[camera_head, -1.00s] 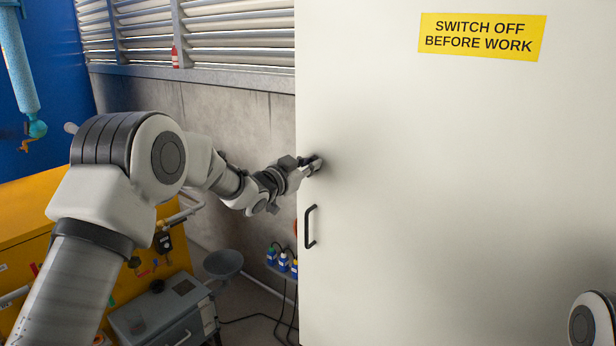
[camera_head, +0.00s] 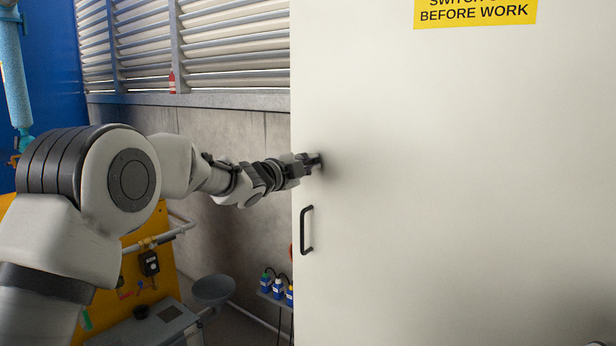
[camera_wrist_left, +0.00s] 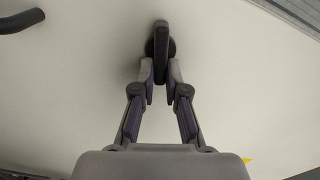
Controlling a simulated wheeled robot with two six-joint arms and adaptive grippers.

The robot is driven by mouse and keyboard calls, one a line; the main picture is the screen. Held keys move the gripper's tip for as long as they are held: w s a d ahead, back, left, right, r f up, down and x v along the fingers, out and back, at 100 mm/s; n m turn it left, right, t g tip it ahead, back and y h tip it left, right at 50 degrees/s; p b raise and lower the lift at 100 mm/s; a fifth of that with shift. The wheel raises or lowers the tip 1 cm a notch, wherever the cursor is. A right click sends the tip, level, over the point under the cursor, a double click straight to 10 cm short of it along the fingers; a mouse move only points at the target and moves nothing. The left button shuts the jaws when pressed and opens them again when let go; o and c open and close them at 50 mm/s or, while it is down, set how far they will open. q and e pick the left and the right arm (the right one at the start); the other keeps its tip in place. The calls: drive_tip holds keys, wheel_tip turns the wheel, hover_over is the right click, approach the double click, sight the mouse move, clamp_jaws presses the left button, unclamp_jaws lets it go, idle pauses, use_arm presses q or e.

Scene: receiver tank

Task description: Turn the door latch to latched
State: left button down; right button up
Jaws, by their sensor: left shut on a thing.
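The door (camera_head: 430,190) is a large pale panel that fills the right of the head view. The door latch (camera_wrist_left: 160,45) is a dark knob or lever on a round base, seen in the left wrist view near the top middle. My left gripper (camera_wrist_left: 160,78) is shut on the latch, with one finger on each side of it. In the head view my left gripper (camera_head: 312,162) is at the door's left edge and hides most of the latch.
A black pull handle (camera_head: 306,230) is on the door below the latch. A grey wall with louvres (camera_head: 230,50) is behind my left arm. A yellow cabinet (camera_head: 150,285), a grey bowl (camera_head: 213,290) and small blue bottles (camera_head: 277,287) are at lower left.

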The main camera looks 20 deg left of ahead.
use_arm(q)
drive_tip(key=shift+m+b, duration=0.9)
drive_tip(key=shift+m, duration=0.2)
drive_tip(key=shift+m+b, duration=0.4)
drive_tip(key=shift+m, duration=0.1)
drive_tip(key=shift+r, duration=0.1)
drive_tip(key=c, duration=1.3)
unclamp_jaws()
drive_tip(key=shift+o, duration=0.5)
drive_tip(key=shift+w+f, duration=0.1)
drive_tip(key=shift+f, duration=0.1)
drive_tip(key=shift+w+f, duration=0.1)
drive_tip(key=shift+f, duration=0.05)
drive_tip(key=v, duration=1.2)
